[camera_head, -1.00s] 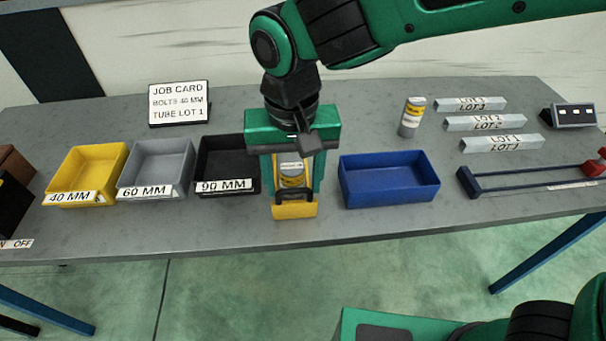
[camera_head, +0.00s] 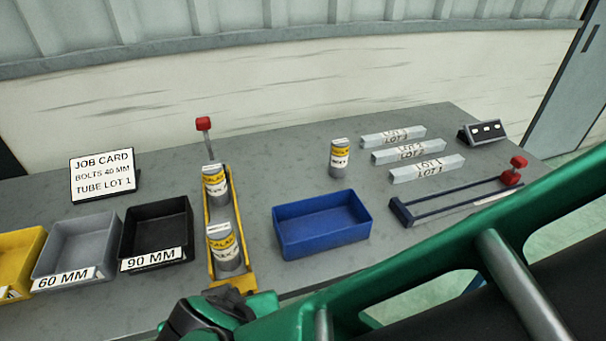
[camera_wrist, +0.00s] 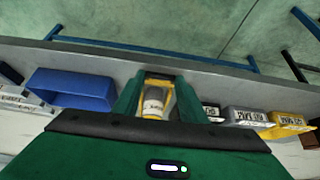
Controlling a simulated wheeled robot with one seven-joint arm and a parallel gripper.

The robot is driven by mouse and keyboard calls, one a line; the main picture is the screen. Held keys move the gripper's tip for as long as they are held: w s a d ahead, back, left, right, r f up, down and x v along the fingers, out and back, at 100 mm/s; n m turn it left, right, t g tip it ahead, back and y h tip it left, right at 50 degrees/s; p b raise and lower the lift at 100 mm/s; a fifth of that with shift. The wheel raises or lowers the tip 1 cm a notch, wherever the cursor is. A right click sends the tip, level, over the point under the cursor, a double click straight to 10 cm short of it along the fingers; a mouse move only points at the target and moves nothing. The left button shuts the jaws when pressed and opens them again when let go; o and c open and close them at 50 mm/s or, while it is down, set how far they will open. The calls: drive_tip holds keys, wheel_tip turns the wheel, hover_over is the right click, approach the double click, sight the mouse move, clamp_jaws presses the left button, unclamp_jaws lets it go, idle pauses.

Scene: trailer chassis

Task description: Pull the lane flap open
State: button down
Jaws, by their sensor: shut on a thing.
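The yellow lane (camera_head: 209,235) stands on the bench between the black bin and the blue bin. Two cans with yellow-and-white labels stand in it, a rear can (camera_head: 215,184) and a front can (camera_head: 225,248). The yellow flap (camera_head: 239,280) is at the lane's front end, near the bench edge. My gripper is low at that end, partly cut off in the head view. In the wrist view my gripper (camera_wrist: 158,84) is shut on the flap, with a can visible just beyond. How far the flap is tilted I cannot tell.
A black 90 mm bin (camera_head: 157,230) stands left of the lane and a blue bin (camera_head: 320,224) stands right. A red-knobbed post (camera_head: 204,125) rises behind the lane. Another can (camera_head: 339,158), lot-marked bars (camera_head: 427,168) and a red-knobbed rail fixture (camera_head: 455,200) are farther right.

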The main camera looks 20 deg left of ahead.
drive_tip(key=c, duration=2.4)
unclamp_jaws()
drive_tip(key=shift+w+f, duration=0.3)
drive_tip(key=o, duration=0.9)
drive_tip(key=shift+w+r, duration=0.15)
drive_tip(key=shift+w, duration=0.1)
drive_tip(key=shift+c, duration=0.2)
drive_tip(key=o, duration=0.6)
drive_tip(key=shift+a, duration=0.2)
drive_tip(key=shift+s, duration=0.15)
drive_tip(key=shift+d, duration=0.1)
